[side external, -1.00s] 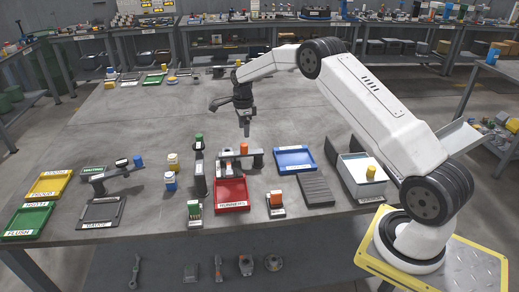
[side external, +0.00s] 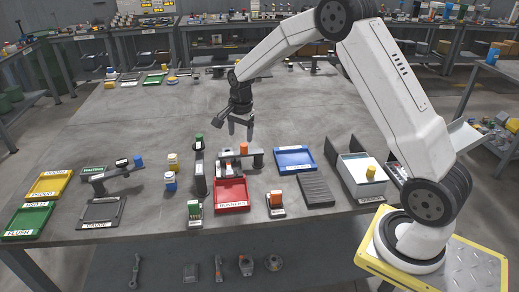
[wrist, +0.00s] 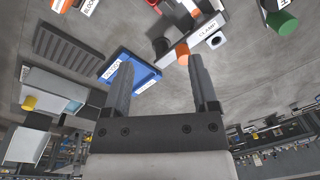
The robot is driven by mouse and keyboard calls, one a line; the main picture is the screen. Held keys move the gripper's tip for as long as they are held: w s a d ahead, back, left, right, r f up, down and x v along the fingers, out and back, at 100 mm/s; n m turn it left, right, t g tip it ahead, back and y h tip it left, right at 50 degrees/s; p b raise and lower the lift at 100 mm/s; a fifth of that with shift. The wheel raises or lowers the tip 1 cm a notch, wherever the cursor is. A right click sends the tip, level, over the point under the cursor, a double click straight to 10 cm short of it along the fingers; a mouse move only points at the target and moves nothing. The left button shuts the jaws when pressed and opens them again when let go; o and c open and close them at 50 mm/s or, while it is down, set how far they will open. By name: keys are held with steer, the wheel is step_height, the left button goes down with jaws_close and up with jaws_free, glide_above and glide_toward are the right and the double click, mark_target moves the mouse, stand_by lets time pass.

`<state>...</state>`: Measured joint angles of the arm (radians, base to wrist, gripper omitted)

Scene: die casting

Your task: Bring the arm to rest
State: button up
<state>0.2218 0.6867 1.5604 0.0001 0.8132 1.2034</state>
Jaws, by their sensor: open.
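My gripper (side external: 238,129) is open and empty. It hangs above the bare middle of the grey table (side external: 150,120), behind the row of trays and fixtures. In the wrist view the two fingers of my gripper (wrist: 160,85) are spread apart with nothing between them. The clamp fixture (wrist: 200,36) with an orange cap lies beyond the fingertips. It also shows in the side view (side external: 255,154), in front of my gripper and apart from it.
A blue tray (side external: 294,158), a red tray (side external: 231,195) and a dark ribbed rack (side external: 315,189) lie near the clamp. A white bin (side external: 360,176) stands at right. Yellow (side external: 50,184) and green (side external: 29,220) trays lie at left. The table's middle and back are largely clear.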

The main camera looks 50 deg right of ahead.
steer(key=s+a+n, duration=0.3)
steer(key=s+n, duration=0.2)
steer(key=s, duration=0.2)
steer(key=s+a+r+n+t, duration=0.1)
steer(key=s+a+n, duration=0.3)
steer(key=s+n, duration=0.2)
steer(key=s+a+n, duration=0.4)
steer(key=s+n, duration=0.1)
steer(key=s, duration=0.5)
steer(key=shift+a+r+t, duration=0.25)
steer(key=shift+t, duration=0.05)
